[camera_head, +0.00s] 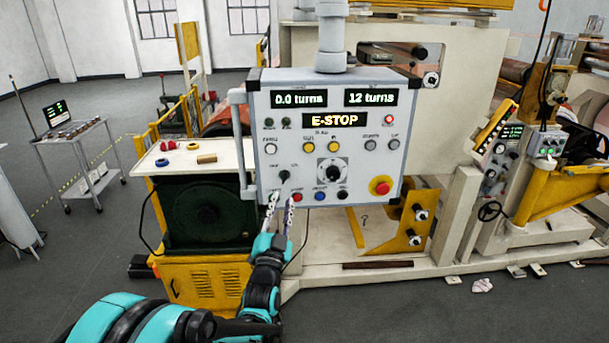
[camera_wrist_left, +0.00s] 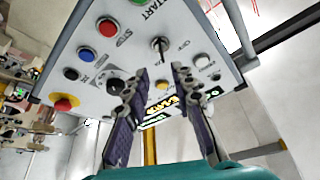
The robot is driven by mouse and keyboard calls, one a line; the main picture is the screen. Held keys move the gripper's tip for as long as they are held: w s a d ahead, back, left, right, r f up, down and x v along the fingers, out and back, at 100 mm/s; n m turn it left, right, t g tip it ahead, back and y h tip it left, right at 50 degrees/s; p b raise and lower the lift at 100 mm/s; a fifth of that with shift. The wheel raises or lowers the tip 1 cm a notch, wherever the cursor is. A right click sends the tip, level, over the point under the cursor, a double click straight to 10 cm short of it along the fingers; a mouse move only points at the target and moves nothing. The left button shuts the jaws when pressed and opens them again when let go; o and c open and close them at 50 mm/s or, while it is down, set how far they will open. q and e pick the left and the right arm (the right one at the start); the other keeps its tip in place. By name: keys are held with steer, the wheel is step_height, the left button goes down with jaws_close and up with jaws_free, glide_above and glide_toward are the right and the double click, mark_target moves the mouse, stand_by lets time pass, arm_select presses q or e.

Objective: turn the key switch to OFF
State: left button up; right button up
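The key switch (camera_head: 284,177) is a small black knob low on the left of the grey control panel (camera_head: 258,120). In the left wrist view the key switch (camera_wrist_left: 160,45) shows with a thin black handle, near printed lettering that seems to read OFF. My left gripper (camera_head: 281,202) is just below the switch in the head view. In the left wrist view my left gripper (camera_wrist_left: 160,73) has its two fingers spread, with nothing between them. The switch lies just beyond the fingertips, apparently not touched. My right gripper is not in view.
The panel display (camera_head: 331,120) reads E-STOP. A red emergency button (camera_head: 381,186) on yellow sits at the lower right of the panel. A row of buttons, including a red button (camera_head: 297,197), is close to my left fingers. A handle (camera_head: 238,140) runs along the panel's left side.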

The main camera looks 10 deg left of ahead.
mark_target(284, 181)
arm_select(q)
steer(key=x, duration=0.4)
steer(key=p+x, duration=0.1)
steer(key=x, duration=0.2)
steer(key=shift+w+a+r, duration=0.1)
steer(key=shift+w+a, duration=0.2)
steer(key=shift+w, duration=0.05)
jaws_close()
